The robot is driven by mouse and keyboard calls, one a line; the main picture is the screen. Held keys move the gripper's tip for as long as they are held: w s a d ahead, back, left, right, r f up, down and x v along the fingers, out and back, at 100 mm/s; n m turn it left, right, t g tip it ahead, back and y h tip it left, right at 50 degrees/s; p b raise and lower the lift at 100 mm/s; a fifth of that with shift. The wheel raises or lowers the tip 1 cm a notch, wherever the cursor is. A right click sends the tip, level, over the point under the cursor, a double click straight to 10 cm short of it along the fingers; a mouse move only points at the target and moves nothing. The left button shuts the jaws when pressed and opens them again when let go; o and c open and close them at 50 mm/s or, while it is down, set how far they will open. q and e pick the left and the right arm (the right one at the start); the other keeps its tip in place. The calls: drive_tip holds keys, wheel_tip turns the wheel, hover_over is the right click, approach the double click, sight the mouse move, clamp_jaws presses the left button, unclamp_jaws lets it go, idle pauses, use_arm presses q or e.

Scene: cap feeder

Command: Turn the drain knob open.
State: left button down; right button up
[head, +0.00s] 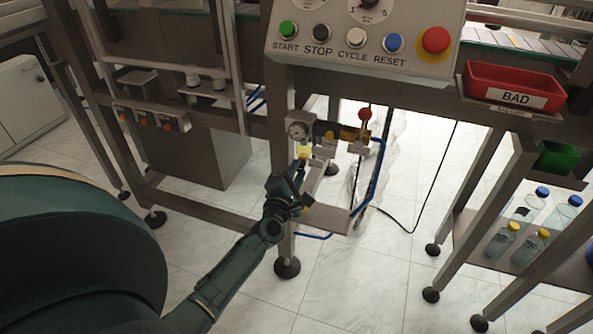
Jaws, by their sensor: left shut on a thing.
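My left gripper (299,197) reaches in from the lower left to the air-service unit under the machine's control panel. The knob's turn angle cannot be made out. My right gripper is not in view.
A red-knobbed valve (365,114) and blue hose (378,165) stand right of the unit. A steel leg (280,150) is close beside my gripper. The control panel (365,35) overhangs it. A red BAD bin (512,85) and bottles (530,210) are at right.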

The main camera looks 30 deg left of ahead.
use_arm(q)
drive_tip(key=shift+m+p, duration=0.4)
drive_tip(key=shift+m, duration=1.2)
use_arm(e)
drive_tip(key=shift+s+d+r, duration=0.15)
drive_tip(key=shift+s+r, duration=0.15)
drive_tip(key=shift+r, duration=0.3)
use_arm(q)
drive_tip(key=c, duration=1.2)
unclamp_jaws()
drive_tip(key=shift+c, duration=0.2)
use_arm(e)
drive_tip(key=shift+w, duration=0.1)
use_arm(q)
drive_tip(key=p+v, duration=0.1)
drive_tip(key=v, duration=1.2)
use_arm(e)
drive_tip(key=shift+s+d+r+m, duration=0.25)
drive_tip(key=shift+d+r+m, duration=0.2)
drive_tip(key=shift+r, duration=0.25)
use_arm(q)
drive_tip(key=shift+s+f, duration=0.1)
drive_tip(key=shift+s, duration=0.05)
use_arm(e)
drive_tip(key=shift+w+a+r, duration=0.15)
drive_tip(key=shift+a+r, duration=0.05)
